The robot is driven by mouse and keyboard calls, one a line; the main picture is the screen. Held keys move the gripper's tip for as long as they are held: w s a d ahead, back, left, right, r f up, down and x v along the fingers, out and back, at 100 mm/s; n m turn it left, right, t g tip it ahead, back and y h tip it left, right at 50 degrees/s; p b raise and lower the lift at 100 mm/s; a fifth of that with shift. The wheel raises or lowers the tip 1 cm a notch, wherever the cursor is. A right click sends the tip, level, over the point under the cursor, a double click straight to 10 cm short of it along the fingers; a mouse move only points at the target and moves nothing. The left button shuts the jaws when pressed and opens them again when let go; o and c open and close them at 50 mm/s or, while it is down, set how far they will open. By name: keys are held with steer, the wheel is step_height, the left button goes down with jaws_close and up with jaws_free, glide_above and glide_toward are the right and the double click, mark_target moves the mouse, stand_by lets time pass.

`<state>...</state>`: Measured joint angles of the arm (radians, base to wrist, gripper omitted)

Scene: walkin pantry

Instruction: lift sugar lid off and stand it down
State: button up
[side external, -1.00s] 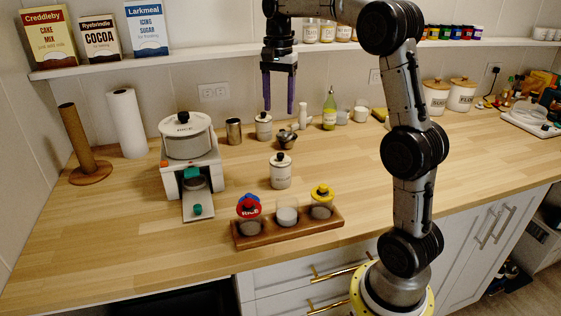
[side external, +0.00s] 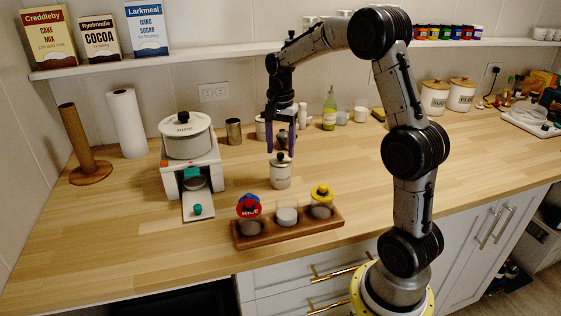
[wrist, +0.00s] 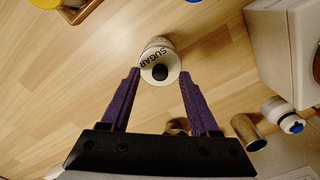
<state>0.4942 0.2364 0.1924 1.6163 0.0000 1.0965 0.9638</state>
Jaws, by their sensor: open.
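The sugar canister (side external: 281,177) is a small white jar upright on the wooden counter. Its white lid (wrist: 151,56), marked SUGAR, has a round black knob (wrist: 160,72) and sits on the jar. My gripper (side external: 281,151) points down above the canister, with its purple fingers apart near knob height in the side view. In the wrist view my gripper (wrist: 159,73) has one fingertip on each side of the lid, with the knob between them. I cannot tell whether the fingers touch the lid; nothing is gripped.
A wooden rack (side external: 290,232) with jars stands in front. A white appliance (side external: 187,181) bearing a pot (side external: 187,143) is at left. A metal cup (side external: 234,132) stands behind. Another white canister (side external: 260,128) is partly hidden by my gripper. Bare counter lies right of the canister.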

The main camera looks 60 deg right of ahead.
steer(key=shift+f, duration=0.55)
jaws_close()
steer(key=shift+r, duration=0.15)
steer(key=shift+r, duration=0.65)
steer(key=s+a+r, duration=0.3)
steer(key=s+r, duration=0.3)
steer(key=r, duration=0.1)
steer(key=s+a+r, duration=0.3)
steer(key=s+r, duration=0.3)
steer(key=r, duration=0.1)
steer(key=shift+s+a+r, duration=0.2)
steer(key=shift+a, duration=0.1)
